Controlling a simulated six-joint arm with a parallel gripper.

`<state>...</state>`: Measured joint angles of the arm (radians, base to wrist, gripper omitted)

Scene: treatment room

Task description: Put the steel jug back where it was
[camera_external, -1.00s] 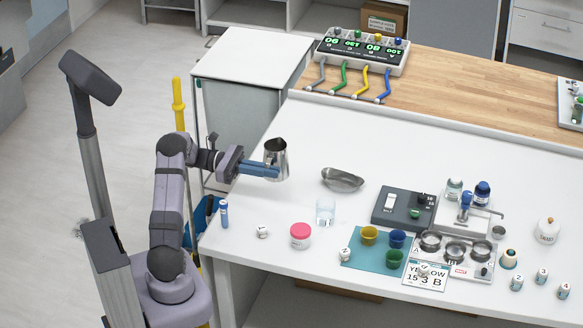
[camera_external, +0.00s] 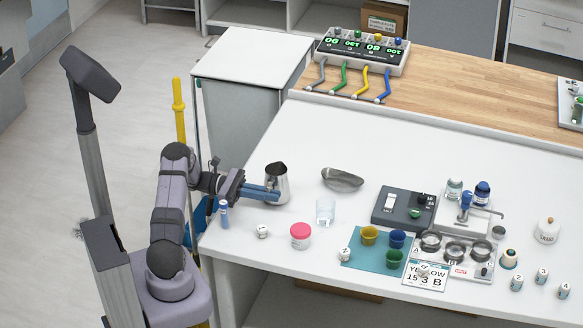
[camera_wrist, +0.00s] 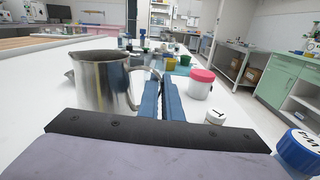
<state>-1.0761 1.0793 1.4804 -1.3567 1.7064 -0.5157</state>
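The steel jug (camera_external: 277,186) is upright at the left part of the white table, on or just above its surface; I cannot tell whether its base touches. My gripper (camera_external: 274,192) reaches it from the left, at handle height. In the wrist view the jug (camera_wrist: 100,85) fills the left side, with its handle toward the blue fingers. My gripper's fingers (camera_wrist: 160,98) are close together, with the handle's outer part between them and partly hidden. The gripper looks shut on the jug's handle.
A clear glass (camera_external: 325,212), a pink-lidded jar (camera_external: 300,236), a small white numbered pot (camera_external: 262,231) and a blue-capped vial (camera_external: 223,214) stand nearby. A steel kidney dish (camera_external: 342,180) lies to the right. The white table (camera_external: 300,130) is bare behind the jug.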

